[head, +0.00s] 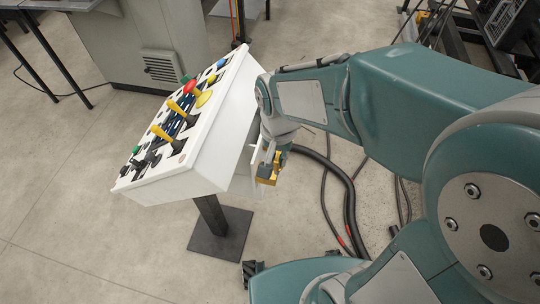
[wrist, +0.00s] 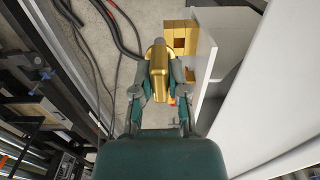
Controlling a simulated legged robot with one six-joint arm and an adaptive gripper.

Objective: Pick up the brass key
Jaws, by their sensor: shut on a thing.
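The brass key (wrist: 160,72) is a gold-coloured piece between the two fingers of my gripper (wrist: 160,65) in the wrist view. My gripper is shut on it. In the head view my gripper (head: 276,160) is beside the right side of a white control console (head: 218,135), with gold-coloured metal at its tip. I cannot tell there which part of the gold is the key. The fingers and wrist hide part of the key. In the wrist view a brass block (wrist: 180,38) with square openings lies just beyond the key, against a pale panel (wrist: 225,45).
The console top carries yellow levers (head: 162,133), a red knob (head: 187,83) and several buttons. It stands on a dark post and base plate (head: 221,236). Black hoses (head: 345,190) lie on the floor to the right of my gripper. A grey cabinet (head: 155,45) stands behind.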

